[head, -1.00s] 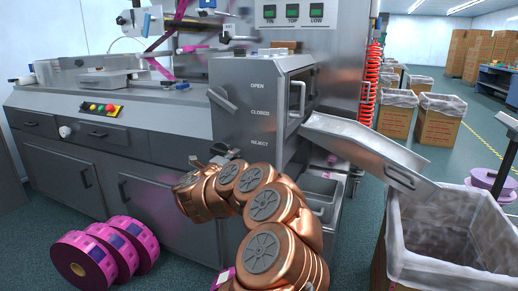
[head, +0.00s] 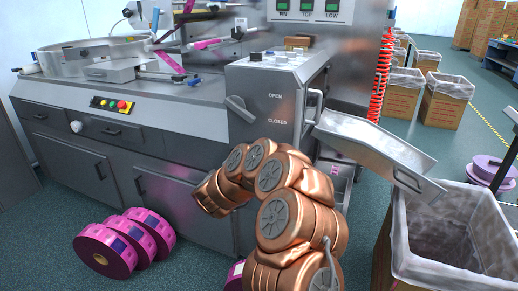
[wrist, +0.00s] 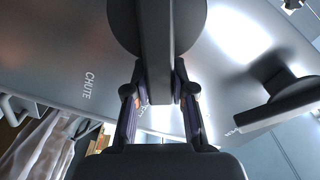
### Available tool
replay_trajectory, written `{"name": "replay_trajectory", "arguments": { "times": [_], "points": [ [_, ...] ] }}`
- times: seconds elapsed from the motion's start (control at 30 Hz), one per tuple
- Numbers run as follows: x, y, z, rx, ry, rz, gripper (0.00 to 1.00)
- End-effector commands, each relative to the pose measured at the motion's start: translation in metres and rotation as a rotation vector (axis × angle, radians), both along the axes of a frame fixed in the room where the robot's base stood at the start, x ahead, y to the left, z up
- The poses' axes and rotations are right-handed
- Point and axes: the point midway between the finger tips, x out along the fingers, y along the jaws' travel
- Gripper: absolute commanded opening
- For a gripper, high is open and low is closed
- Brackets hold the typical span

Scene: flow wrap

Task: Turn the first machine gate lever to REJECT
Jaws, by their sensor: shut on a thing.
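The first machine's grey control box (head: 285,95) carries the words OPEN and CLOSED; my copper arm covers the area below. In the wrist view, my gripper (wrist: 160,100) is shut on a black lever (wrist: 157,50), its bar between the two fingers, its round hub behind. The word CHUTE (wrist: 88,85) is on the panel to the left; lettering beside the fingers is mostly hidden. A second dark lever (head: 240,108) sits free at the box's upper left, slanting down to the right; it also shows in the wrist view (wrist: 285,100). My gripper is hidden in the head view.
A metal chute (head: 375,145) slopes right from the box towards a lined bin (head: 450,265). Pink film rolls (head: 125,240) lie on the floor at left. A red coiled hose (head: 383,70) hangs behind the chute.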

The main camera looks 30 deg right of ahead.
Motion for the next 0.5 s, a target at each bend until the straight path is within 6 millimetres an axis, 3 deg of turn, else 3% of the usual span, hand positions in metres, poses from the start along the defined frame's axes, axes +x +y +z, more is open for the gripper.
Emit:
{"name": "replay_trajectory", "arguments": {
  "times": [0.5],
  "points": [
    [0.0029,0.0061,0.0006,-0.020,0.031,0.011,0.00]
  ]
}}
